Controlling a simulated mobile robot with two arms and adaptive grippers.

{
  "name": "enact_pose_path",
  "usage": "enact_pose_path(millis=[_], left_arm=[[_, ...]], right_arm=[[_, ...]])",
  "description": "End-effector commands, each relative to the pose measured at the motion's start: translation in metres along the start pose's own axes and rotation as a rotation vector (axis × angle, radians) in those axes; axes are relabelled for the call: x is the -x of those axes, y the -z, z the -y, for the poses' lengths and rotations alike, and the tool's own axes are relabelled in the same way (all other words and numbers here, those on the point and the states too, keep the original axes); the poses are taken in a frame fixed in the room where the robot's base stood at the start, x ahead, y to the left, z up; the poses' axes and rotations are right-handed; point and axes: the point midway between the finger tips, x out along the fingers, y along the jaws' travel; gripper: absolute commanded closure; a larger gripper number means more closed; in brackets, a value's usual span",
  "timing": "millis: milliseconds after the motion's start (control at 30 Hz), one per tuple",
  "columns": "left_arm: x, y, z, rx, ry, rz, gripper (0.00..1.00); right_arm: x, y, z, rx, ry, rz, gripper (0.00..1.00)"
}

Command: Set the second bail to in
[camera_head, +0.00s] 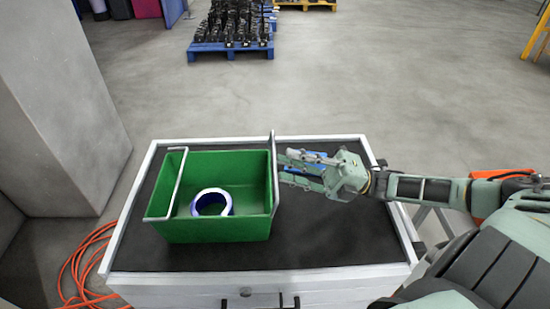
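A green crate (215,229) stands on the dark top of a workbench. One thin pale bail (179,183) at its left side leans inward over the crate. The other bail (274,172) at its right side stands roughly upright along the right rim. My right gripper (281,168) is just right of this right bail, fingers pointing left toward it. Its fingers look spread apart with nothing held between them. I cannot tell whether a fingertip touches the bail. A blue and white ring (226,200) lies inside the crate. My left gripper is not in view.
The workbench (330,245) has a raised light rim, with clear room right of and in front of the crate. A grey pillar (75,90) stands at left. An orange cable (78,270) lies on the floor. A blue pallet (203,47) with dark parts is farther back.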

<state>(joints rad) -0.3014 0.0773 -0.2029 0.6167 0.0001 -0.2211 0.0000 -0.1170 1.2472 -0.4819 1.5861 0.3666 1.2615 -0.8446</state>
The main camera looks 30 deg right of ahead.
Motion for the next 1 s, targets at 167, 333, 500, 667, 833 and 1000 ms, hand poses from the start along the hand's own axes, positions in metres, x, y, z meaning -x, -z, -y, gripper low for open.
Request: enact_pose_path(millis=[167, 333, 500, 667, 833, 1000], left_arm=[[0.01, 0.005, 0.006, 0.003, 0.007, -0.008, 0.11], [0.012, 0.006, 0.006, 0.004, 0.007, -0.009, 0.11], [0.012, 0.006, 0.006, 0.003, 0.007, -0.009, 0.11], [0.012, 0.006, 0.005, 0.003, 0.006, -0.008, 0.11], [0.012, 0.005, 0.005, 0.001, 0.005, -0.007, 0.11], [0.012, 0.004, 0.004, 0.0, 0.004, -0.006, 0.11]], right_arm=[[-0.031, 0.0, -0.002, -0.001, -0.001, 0.0, 0.75], [-0.044, 0.0, 0.0, -0.001, 0.001, 0.001, 0.75], [-0.047, 0.0, 0.001, -0.001, 0.003, 0.002, 0.75], [-0.047, 0.0, 0.001, -0.002, 0.003, 0.002, 0.75], [-0.047, 0.0, 0.001, -0.001, 0.003, 0.002, 0.9], [-0.047, 0.0, 0.001, -0.001, 0.003, 0.002, 1.0]])
